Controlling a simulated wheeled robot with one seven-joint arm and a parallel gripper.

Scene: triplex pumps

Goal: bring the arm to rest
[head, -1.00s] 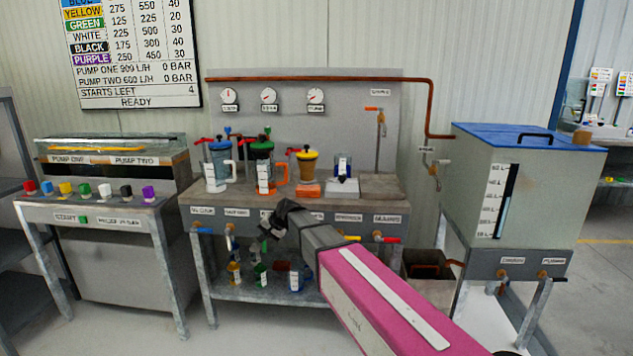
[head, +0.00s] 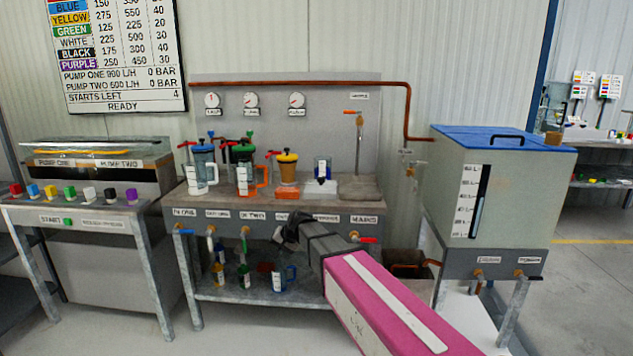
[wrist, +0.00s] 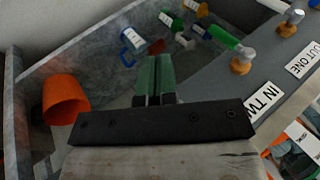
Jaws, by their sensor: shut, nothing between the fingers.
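My arm, with a pink and white forearm (head: 390,305), reaches in from the lower right of the head view. My gripper (head: 279,236) is in front of the pump bench (head: 360,218), by its front panel. In the wrist view the two green-padded fingers (wrist: 153,78) are together with nothing between them. They point towards the bench's lower shelf, above or beside it; I cannot tell the exact gap.
The bench carries a blue-topped jug (head: 203,165), a green one (head: 243,168) and a yellow one (head: 287,168). Valves line its front; one green valve handle (wrist: 224,38) is near my gripper. A tank (head: 450,185) stands right.

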